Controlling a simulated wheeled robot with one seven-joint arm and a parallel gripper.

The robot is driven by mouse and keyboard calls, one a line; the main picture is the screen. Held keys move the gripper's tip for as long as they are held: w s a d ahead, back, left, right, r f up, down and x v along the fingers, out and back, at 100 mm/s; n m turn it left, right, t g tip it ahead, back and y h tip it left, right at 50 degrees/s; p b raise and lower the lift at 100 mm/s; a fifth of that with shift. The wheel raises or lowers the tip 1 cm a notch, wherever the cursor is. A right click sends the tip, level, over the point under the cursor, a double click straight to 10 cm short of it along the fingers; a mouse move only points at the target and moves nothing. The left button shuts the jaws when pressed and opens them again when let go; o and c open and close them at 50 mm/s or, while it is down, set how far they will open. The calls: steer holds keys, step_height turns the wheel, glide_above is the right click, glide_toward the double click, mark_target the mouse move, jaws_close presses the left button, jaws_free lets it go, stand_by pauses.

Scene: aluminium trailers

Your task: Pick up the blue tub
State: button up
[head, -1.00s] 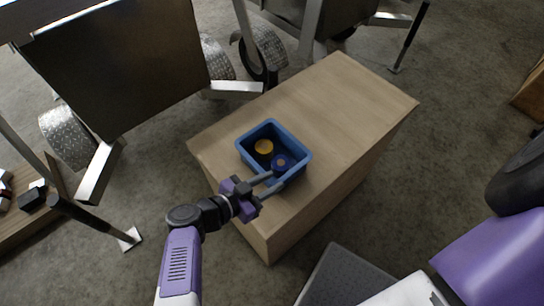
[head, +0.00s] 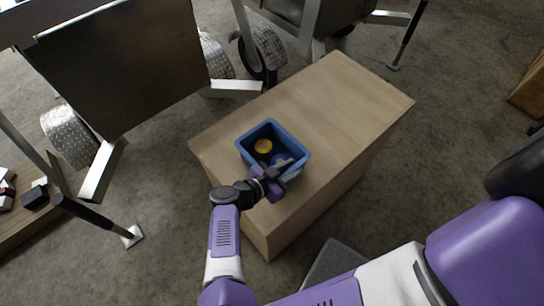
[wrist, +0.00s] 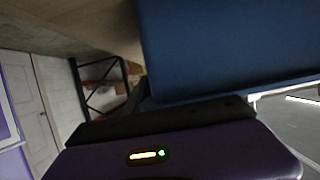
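The blue tub (head: 270,131) stands upright on a light wooden box. In it are a yellow-orange round thing (head: 263,146) and a blue round thing (head: 279,159), partly hidden by my gripper. My gripper (head: 286,169) is at the tub's near right wall, with its fingers at the rim. I cannot tell whether the fingers are closed on the wall. In the wrist view the tub's blue wall (wrist: 225,50) fills the upper right, very close to my gripper's dark edge.
The wooden box top (head: 335,95) is clear behind and right of the tub. A metal trailer (head: 125,70) with wheels stands behind left. A wooden board (head: 20,222) with small items lies at the left edge. Grey floor surrounds the box.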

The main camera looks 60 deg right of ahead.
jaws_close()
stand_by(1.4)
